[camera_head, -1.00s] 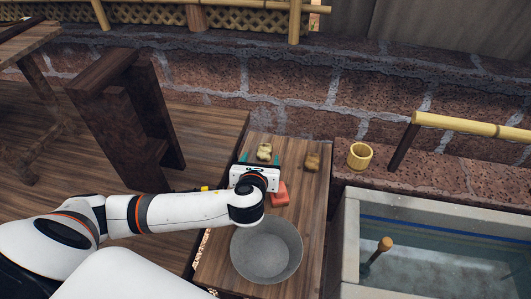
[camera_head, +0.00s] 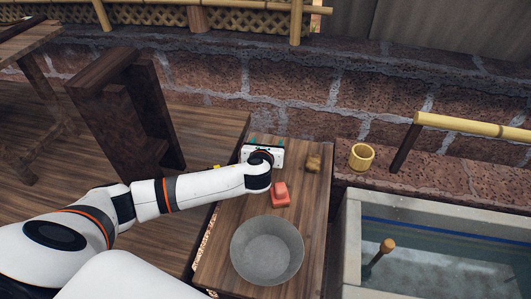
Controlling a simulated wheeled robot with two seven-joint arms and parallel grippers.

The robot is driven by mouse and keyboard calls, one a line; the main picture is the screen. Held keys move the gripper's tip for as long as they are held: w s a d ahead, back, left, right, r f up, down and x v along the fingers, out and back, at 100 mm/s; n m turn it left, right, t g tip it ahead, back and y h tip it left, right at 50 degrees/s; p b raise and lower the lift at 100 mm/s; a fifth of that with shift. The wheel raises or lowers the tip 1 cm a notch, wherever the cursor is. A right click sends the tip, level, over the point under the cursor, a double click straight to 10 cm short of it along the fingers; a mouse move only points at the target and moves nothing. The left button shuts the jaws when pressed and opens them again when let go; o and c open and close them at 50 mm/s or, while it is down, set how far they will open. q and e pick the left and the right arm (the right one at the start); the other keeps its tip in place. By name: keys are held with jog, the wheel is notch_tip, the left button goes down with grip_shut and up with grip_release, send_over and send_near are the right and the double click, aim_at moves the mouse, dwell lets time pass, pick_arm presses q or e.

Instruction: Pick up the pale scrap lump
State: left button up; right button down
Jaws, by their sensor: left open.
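My left gripper (camera_head: 267,142) is over the far end of the wooden bench (camera_head: 303,210). Its two teal fingertips stand apart, so it is open. The pale scrap lump is not visible now; the white gripper body covers the spot where it lay. I cannot tell whether the lump is between the fingers. My right gripper is not in view.
A grey metal bowl (camera_head: 267,251) stands at the bench's near end. A bamboo cup (camera_head: 361,156) and a water basin (camera_head: 352,235) are to the right.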

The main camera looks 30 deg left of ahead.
pick_arm(q)
jog(key=c, duration=1.1)
jog(key=shift+o, duration=0.2)
notch_tip(320, 180, up, 10)
jog(key=shift+p, duration=0.5)
jog(key=s+d+r+m+h, duration=0.1)
jog(key=s+d, duration=0.2)
jog(key=s, duration=0.2)
jog(key=s+d+r+m+h, duration=0.1)
jog(key=s+d+h, duration=0.1)
jog(key=s+d, duration=0.1)
jog(key=s+d+r+m+t+h, duration=0.1)
jog(key=s+d+m, duration=0.1)
jog(key=s, duration=0.4)
jog(key=shift+s+d+r+h, duration=0.1)
jog(key=shift+s+d+h, duration=0.1)
jog(key=shift+d, duration=0.25)
jog(key=shift+s+d+h, duration=0.1)
jog(key=shift+s+d, duration=0.05)
jog(key=shift+d, duration=0.25)
jog(key=shift+d, duration=0.25)
jog(key=shift+a, duration=0.1)
jog(key=shift+a, duration=0.15)
